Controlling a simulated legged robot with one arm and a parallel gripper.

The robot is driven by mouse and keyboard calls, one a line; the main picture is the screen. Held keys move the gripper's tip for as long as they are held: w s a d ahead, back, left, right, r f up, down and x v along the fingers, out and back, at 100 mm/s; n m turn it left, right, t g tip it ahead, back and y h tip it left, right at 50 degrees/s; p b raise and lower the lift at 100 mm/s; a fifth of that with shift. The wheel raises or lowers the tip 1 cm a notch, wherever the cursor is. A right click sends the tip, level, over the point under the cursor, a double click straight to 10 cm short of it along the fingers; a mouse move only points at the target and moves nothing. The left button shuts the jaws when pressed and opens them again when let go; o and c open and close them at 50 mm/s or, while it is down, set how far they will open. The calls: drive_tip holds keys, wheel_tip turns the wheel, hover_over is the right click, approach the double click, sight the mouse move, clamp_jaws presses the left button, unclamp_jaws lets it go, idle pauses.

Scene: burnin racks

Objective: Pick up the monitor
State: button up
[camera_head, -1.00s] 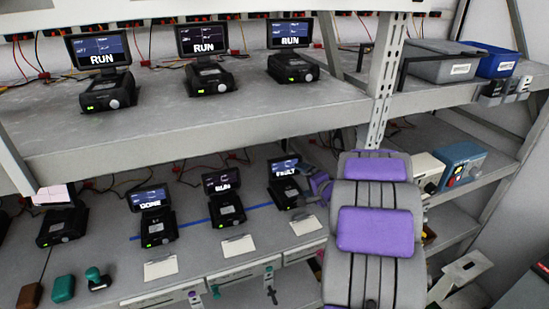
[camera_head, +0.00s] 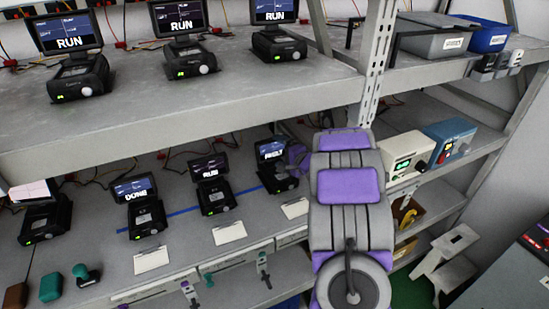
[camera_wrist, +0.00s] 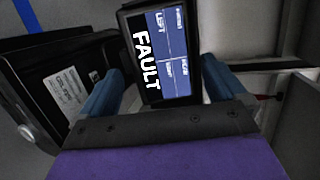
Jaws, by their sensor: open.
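The monitor showing FAULT (camera_head: 270,149) stands on the lower shelf, at the right end of a row of similar units. My gripper (camera_head: 297,157) is at its right side, partly hidden by my arm. In the wrist view the FAULT screen (camera_wrist: 158,55) lies between the two blue fingers of my open gripper (camera_wrist: 160,88). Gaps show on both sides, wider on the right; contact cannot be told. The monitor's black base unit (camera_wrist: 62,80), with a white label, is beside the left finger.
Monitors reading RUN (camera_head: 209,172) and DONE (camera_head: 134,189) stand left on the lower shelf (camera_head: 105,250). More RUN monitors (camera_head: 180,17) stand on the upper shelf (camera_head: 150,110). A rack post (camera_head: 375,60) rises behind my arm. White and blue instruments (camera_head: 404,155) are to the right.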

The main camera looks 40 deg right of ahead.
drive_tip(key=shift+w+a, duration=0.2)
drive_tip(key=shift+w, duration=0.05)
drive_tip(key=shift+a+r, duration=0.1)
drive_tip(key=shift+a, duration=0.35)
drive_tip(key=shift+c, duration=0.8)
drive_tip(key=shift+s, duration=0.15)
drive_tip(key=c, duration=0.9)
